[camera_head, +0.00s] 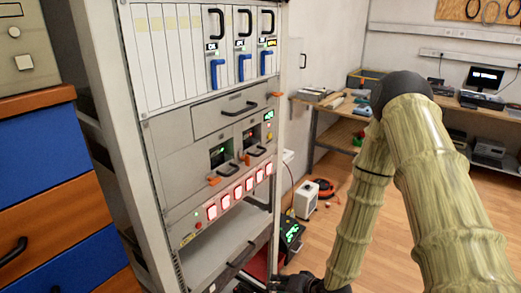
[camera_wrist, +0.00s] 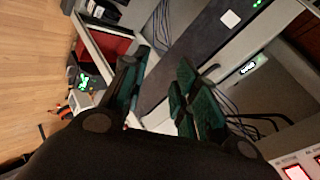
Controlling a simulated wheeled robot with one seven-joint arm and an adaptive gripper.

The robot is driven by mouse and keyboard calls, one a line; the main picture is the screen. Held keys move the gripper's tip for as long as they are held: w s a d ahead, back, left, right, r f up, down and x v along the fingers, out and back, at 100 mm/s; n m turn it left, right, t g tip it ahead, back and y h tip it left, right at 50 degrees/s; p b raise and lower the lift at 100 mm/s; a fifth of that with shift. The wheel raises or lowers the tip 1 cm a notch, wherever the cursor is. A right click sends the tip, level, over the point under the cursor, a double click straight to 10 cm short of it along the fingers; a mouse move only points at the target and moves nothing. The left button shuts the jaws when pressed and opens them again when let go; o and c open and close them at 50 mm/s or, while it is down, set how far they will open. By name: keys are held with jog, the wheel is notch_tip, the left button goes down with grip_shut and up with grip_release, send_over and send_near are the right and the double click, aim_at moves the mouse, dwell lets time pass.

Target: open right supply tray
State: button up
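In the head view, two supply trays sit side by side in the rack: the left one (camera_head: 221,158) and the right one (camera_head: 254,139). Each has a dark window, a black handle and an orange part at its lower edge. Both look flush with the rack front. My gripper (camera_head: 305,284) is at the bottom edge of the head view, well below the trays and partly cut off. In the wrist view my gripper (camera_wrist: 160,84) has its green-padded fingers apart, with nothing between them. The right tray's handle cannot be made out in the wrist view.
The rack (camera_head: 150,125) also holds a wide drawer (camera_head: 238,109) above the trays and red-lit switches (camera_head: 238,190) below. A blue-and-orange cabinet (camera_head: 50,215) stands at left. Dark cables (camera_wrist: 255,122) hang near my fingers. Workbenches (camera_head: 340,108) stand behind.

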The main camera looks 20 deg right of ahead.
jog(key=w+d+r+m+t+y+p, duration=0.15)
jog(key=w+r, duration=0.25)
jog(key=r, duration=0.5)
jog(key=w+d+r+m+t+y+p, duration=0.1)
jog(key=w+r+t+p, duration=0.15)
jog(key=w+r, duration=0.45)
jog(key=m+t+y+p, duration=0.1)
jog(key=t+y+p, duration=0.2)
jog(key=y, duration=0.2)
send_near(263, 153)
jog(key=shift+h, duration=0.25)
jog(key=p+x, duration=0.3)
jog(key=x, duration=0.7)
jog(key=shift+w+a+p, duration=0.15)
jog(key=shift+a+p, duration=0.05)
jog(key=shift+p, duration=0.2)
jog(key=shift+c, duration=0.2)
jog(key=shift+m, duration=0.25)
grip_shut()
jog(key=shift+r, duration=0.1)
